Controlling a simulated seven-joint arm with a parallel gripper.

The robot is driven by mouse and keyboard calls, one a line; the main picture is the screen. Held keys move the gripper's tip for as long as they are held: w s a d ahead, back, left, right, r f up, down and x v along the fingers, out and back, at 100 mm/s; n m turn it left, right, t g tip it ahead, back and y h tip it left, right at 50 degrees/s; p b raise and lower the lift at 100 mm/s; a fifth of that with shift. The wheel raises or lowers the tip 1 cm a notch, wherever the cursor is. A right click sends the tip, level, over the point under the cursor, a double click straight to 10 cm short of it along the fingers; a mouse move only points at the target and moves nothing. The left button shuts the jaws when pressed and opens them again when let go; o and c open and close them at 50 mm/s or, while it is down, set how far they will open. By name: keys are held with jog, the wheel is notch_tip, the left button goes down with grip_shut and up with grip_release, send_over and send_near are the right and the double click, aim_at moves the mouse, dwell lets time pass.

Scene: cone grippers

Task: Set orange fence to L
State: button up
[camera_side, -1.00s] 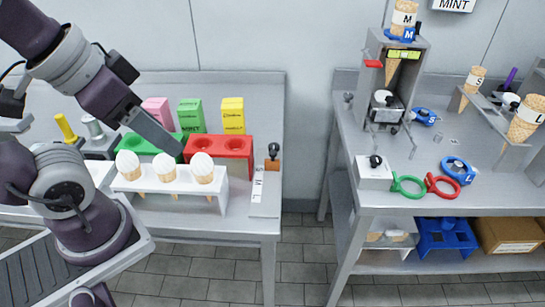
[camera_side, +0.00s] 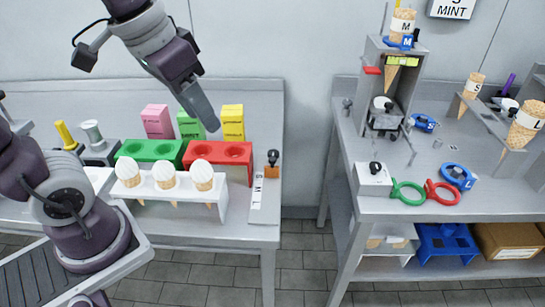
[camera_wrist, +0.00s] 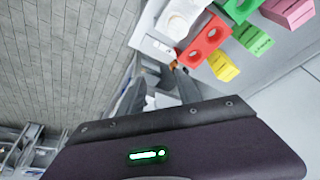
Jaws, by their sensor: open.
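The orange fence (camera_side: 272,171), a small orange block with a black knob (camera_side: 273,157) on top, sits at the far end of a light strip (camera_side: 257,195) at the right end of the left table. The strip carries the letters S, M and L from far to near; the fence is by the S end, away from L. My gripper (camera_side: 211,124) is in the air above the back of the left table, left of the fence and apart from it. It holds nothing that I can see; its finger gap is hard to make out.
A red block (camera_side: 233,152) with holes and a white rack (camera_side: 178,199) with three white-topped cones stand left of the strip. A green block (camera_side: 150,150) and coloured cartons (camera_side: 233,121) are behind. A floor gap separates the right table (camera_side: 450,203).

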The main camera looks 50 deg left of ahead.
jog(key=w+a+f+g, duration=0.2)
jog(key=w+f, duration=0.3)
jog(key=w, duration=0.6)
jog(key=g, duration=0.2)
send_over(273, 158)
notch_tip(273, 158, down, 10)
jog(key=shift+s+f, duration=0.1)
notch_tip(273, 158, down, 7)
grip_shut()
